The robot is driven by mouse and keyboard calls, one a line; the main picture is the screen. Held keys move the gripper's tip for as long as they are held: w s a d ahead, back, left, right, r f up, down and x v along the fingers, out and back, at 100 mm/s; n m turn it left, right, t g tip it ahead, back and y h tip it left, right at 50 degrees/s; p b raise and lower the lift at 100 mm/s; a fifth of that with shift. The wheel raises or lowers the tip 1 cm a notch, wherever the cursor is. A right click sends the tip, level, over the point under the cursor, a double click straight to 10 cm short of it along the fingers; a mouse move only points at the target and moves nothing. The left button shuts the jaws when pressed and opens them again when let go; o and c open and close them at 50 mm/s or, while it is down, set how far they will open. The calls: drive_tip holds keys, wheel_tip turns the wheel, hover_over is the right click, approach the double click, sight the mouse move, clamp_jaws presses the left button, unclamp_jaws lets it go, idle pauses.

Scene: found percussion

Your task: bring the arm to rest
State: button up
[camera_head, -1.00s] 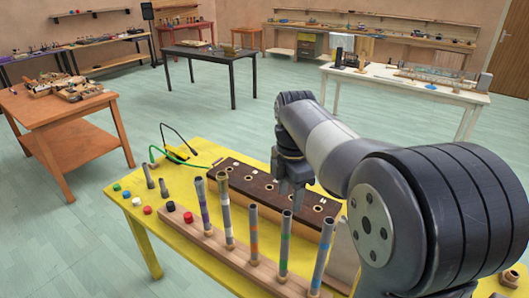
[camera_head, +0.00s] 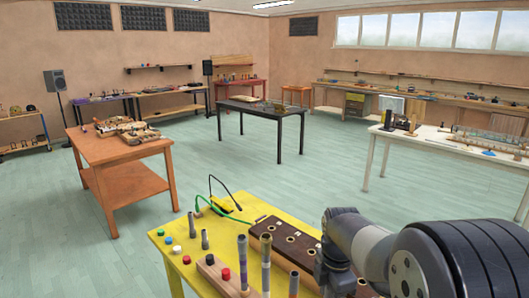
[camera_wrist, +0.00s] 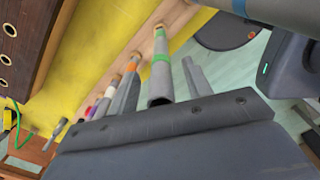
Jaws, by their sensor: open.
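My gripper (camera_head: 334,286) hangs at the lower right of the head view, by the near right end of a dark wooden block with holes (camera_head: 290,242). It holds nothing that I can see; its tips are partly cut off. In the wrist view, a wide grey jaw part (camera_wrist: 160,122) fills the bottom. Beyond it stand several tubes with coloured bands, one with a green band (camera_wrist: 160,75) close behind the jaw. Whether they touch cannot be told. My arm (camera_head: 365,245) reaches in from the right.
The yellow table (camera_head: 172,252) carries a wooden rack (camera_head: 212,272) of upright tubes, coloured caps (camera_head: 178,249) and a green cable (camera_head: 213,208). An orange table (camera_head: 125,150), a black table (camera_head: 262,108) and a white table (camera_head: 455,140) stand apart, with open floor between.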

drive_tip(key=shift+f, duration=0.1)
drive_tip(key=shift+f, duration=0.2)
wheel_tip(320, 180, up, 10)
drive_tip(key=shift+r+b, duration=0.1)
drive_tip(key=shift+b, duration=0.55)
wheel_tip(320, 180, down, 10)
drive_tip(key=shift+f+p, duration=0.2)
drive_tip(key=shift+p, duration=0.25)
wheel_tip(320, 180, up, 3)
drive_tip(key=shift+r+p, duration=0.1)
drive_tip(key=shift+p, duration=0.95)
drive_tip(key=shift+r, duration=0.7)
wheel_tip(320, 180, up, 4)
drive_tip(key=p, duration=0.3)
drive_tip(key=shift+r, duration=0.25)
